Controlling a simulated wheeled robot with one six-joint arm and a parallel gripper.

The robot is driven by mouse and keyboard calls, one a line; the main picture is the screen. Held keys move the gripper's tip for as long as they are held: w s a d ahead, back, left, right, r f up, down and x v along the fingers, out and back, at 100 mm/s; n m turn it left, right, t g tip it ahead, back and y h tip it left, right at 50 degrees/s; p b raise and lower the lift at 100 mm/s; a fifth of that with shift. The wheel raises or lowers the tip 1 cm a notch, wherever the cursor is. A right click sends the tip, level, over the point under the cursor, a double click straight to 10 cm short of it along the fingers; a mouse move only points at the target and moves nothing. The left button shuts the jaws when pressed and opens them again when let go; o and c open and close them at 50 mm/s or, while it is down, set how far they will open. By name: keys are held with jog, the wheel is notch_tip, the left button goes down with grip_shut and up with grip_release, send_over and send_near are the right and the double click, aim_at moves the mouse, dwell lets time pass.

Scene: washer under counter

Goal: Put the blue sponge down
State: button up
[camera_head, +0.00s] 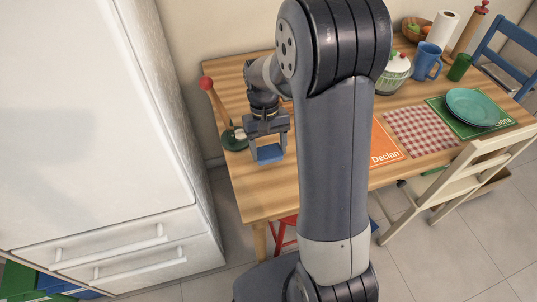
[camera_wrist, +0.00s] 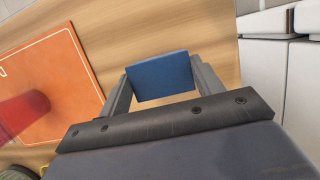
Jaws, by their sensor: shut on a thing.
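The blue sponge (camera_head: 270,154) is a small blue block at the left part of the wooden table. My gripper (camera_head: 268,150) points down over the table and is shut on the sponge. In the wrist view the sponge (camera_wrist: 160,77) sits between the two grey fingers of my gripper (camera_wrist: 160,80), with wood behind it. I cannot tell whether the sponge touches the table or hangs just above it.
An orange placemat (camera_head: 386,140) marked Declan, a checked cloth (camera_head: 419,131) and a green placemat with a teal plate (camera_head: 476,107) lie to the right. A dark round dish (camera_head: 234,138) is just left of my gripper. A white fridge (camera_head: 95,120) stands left. Bare wood lies in front.

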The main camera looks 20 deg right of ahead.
aim_at(268, 149)
jog(key=shift+f, duration=1.6)
jog(key=shift+f, duration=0.2)
jog(key=o, duration=0.9)
jog(key=shift+r, duration=0.1)
jog(key=p+v, duration=0.1)
jog(key=v, duration=1.1)
jog(key=shift+r, duration=0.2)
